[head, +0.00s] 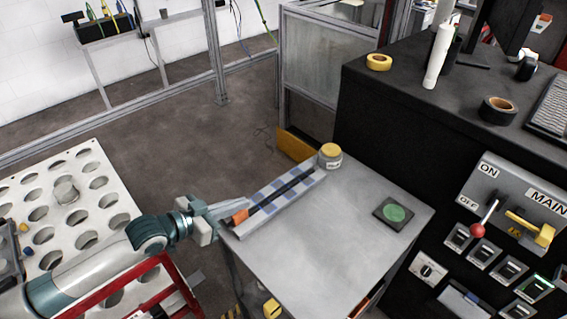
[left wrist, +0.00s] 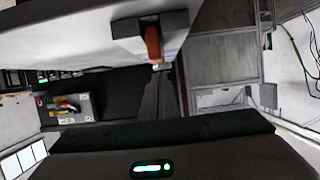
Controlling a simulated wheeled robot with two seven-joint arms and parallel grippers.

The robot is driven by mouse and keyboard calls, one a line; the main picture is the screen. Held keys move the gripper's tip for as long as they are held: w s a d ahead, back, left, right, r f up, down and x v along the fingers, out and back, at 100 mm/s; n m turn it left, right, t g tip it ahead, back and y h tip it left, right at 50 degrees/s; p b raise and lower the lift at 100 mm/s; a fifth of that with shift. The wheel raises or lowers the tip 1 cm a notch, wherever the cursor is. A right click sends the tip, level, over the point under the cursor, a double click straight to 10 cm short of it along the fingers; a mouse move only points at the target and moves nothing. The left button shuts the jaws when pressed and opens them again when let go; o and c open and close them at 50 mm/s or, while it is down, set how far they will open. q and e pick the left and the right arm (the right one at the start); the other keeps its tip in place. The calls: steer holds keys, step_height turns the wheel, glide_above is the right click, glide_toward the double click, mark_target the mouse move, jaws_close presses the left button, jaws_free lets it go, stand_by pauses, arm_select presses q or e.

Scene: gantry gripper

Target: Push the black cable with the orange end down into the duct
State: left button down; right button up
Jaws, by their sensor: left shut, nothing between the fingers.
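The duct (head: 268,205) is a long, pale channel with blue-grey patches, lying diagonally on the grey table. The black cable (head: 285,189) runs lengthwise along it. Its orange end (head: 240,216) is at the near-left end of the duct. I cannot tell how deep the cable sits. My left gripper (head: 236,206) is shut and empty, with its tips beside the orange end; I cannot tell whether they touch. An orange piece (left wrist: 153,42) shows at a dark block in the left wrist view. My right gripper is not in view.
A jar with a yellow lid (head: 330,155) stands by the duct's far end. A dark pad with a green disc (head: 394,213) lies on the right of the table (head: 330,245); the surface between is clear. A black control desk (head: 400,125) stands behind. A plate with holes (head: 90,205) is left.

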arm_select(q)
steer(key=shift+s+a, duration=0.1)
stand_by(0.3)
steer(key=p+v, duration=0.3)
steer(key=v, duration=0.4)
stand_by(0.8)
